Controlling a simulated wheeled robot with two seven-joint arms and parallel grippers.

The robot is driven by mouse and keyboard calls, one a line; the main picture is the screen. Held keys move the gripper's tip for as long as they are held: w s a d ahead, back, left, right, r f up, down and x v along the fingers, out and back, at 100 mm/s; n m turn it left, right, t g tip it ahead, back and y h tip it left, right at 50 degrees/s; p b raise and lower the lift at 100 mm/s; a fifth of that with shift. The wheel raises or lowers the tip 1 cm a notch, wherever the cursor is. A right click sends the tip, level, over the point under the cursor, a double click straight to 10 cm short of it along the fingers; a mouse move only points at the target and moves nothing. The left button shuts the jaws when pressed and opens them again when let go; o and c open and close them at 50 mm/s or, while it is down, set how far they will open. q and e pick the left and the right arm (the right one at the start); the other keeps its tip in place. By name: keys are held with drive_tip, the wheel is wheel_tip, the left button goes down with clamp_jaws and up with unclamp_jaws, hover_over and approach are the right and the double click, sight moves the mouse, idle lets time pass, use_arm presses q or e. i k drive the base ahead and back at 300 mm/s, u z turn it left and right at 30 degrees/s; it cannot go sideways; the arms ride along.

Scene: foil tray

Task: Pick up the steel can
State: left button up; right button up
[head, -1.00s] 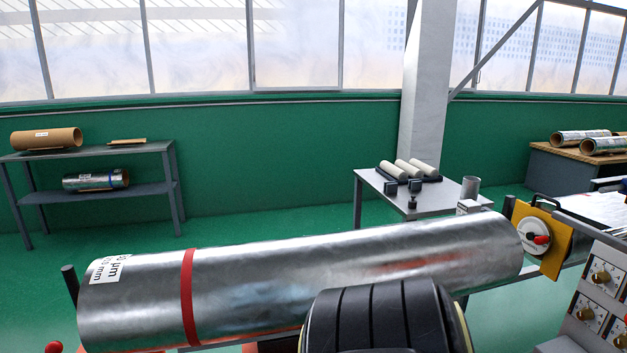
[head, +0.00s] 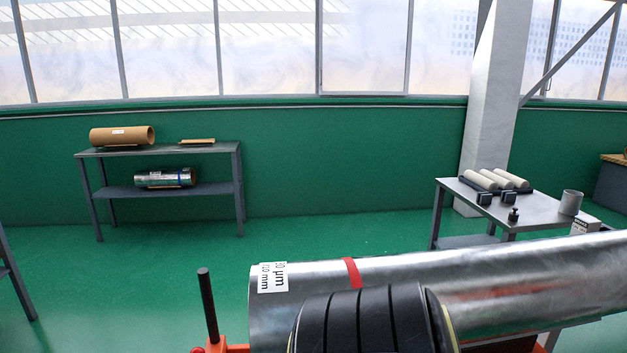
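A small grey metal can (head: 571,202) stands upright near the right end of a grey table, in the right part of the head view. It is most likely the steel can; it is small in the picture and I see no label on it. A white box with dark print (head: 586,226) stands just in front of it and to its right. Neither of my grippers shows in the head view. A black ribbed part at the bottom middle looks like part of my own body.
A large foil roll (head: 480,275) with a red band lies between me and the grey table (head: 540,213). Pale rollers (head: 497,180) and small dark items share that table. A shelf (head: 160,150) stands at the back left. Green floor is open between.

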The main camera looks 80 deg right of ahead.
sight(571, 200)
drive_tip(key=i, duration=2.5)
drive_tip(key=z, duration=2.65)
drive_tip(key=i, duration=3.2)
drive_tip(key=z, duration=2.85)
drive_tip(key=i, duration=1.65)
drive_tip(key=u, duration=0.05)
